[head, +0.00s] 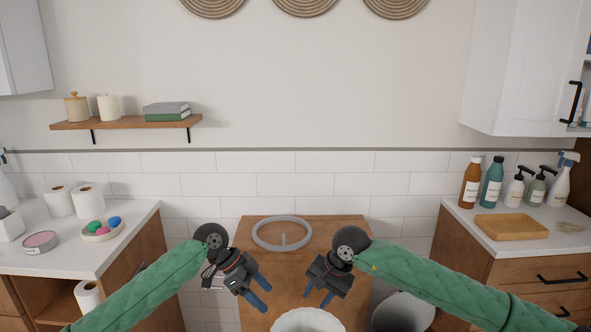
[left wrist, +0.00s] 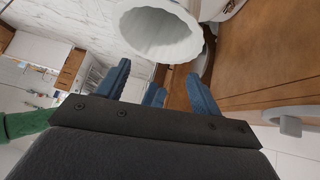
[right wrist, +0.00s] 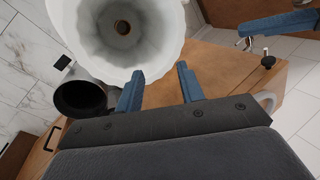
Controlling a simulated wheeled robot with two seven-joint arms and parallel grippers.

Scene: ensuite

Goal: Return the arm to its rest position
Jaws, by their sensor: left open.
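My left gripper (head: 263,294) is open and empty in front of the wooden cabinet (head: 340,240). It also shows in the left wrist view (left wrist: 160,85), its blue fingers apart. My right gripper (head: 317,296) is a short way to its right, with nothing between its fingers. In the right wrist view (right wrist: 159,85) its fingers stand apart too. Both arms, in green sleeves, reach in from the sides. A white fluted basin (head: 308,321) is cut off at the bottom of the head view, below and between the grippers.
A grey ring (head: 281,233) lies on the wooden cabinet behind the grippers. A dark open bin (head: 403,312) stands at right. The left counter (head: 75,245) holds rolls and a bowl; the right counter (head: 555,240) holds bottles and a wooden tray (head: 511,227).

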